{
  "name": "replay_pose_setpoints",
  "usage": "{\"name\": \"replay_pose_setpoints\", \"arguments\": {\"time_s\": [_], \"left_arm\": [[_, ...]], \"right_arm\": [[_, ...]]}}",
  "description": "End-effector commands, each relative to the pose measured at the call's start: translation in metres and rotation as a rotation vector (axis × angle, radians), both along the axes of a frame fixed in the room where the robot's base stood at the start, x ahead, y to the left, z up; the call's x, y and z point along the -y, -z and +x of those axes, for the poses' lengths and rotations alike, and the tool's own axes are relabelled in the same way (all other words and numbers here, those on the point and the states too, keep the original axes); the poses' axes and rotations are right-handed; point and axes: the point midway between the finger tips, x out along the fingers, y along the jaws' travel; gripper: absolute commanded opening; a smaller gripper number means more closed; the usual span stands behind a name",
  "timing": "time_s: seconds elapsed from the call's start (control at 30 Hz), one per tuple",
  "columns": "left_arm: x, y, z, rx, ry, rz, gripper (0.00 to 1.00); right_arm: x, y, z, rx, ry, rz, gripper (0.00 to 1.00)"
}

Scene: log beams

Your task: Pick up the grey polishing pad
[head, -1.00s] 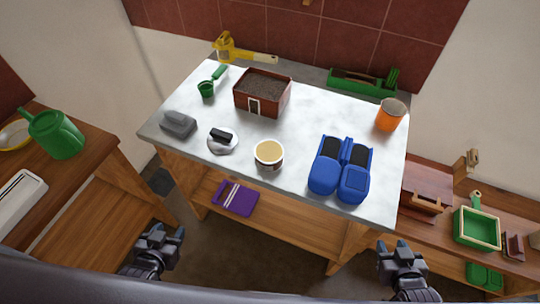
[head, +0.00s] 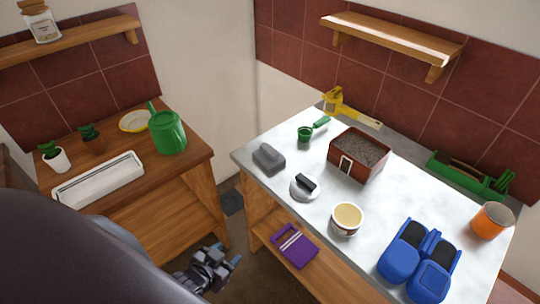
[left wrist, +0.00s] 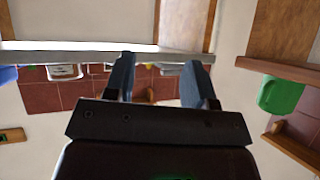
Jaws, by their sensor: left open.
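A grey block-like pad (head: 268,158) with a raised top lies at the left corner of the pale worktable (head: 285,221) in the head view. A small white disc (head: 301,192) with a black handle (head: 306,184) lies just to its right. My left gripper (head: 229,258) is open and empty, low in front of the table and well apart from the pad. Its two fingers also show spread in the left wrist view (left wrist: 158,75). My right gripper is out of view.
A purple item (head: 295,246) lies on the shelf below. A wooden bench with a green watering can (head: 168,131) stands left.

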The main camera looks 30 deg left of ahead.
Motion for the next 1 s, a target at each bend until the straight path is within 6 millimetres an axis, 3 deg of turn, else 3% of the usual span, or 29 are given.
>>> {"name": "replay_pose_setpoints", "arguments": {"time_s": [0.3,0.47,0.63,0.8,1.0], "left_arm": [[0.0,0.0,0.0,0.0,0.001,0.001,0.52],[0.002,-0.008,0.015,0.028,0.01,0.002,0.76],[0.008,-0.039,0.072,0.136,0.066,0.024,1.0],[0.035,-0.083,0.138,0.266,0.185,0.059,1.0],[0.076,-0.13,0.198,0.384,0.339,0.089,1.0]], "right_arm": [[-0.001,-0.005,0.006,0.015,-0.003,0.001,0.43],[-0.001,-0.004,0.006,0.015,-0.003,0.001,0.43],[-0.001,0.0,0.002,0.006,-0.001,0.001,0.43],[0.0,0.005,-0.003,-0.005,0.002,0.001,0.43],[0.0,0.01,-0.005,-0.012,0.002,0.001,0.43]]}}
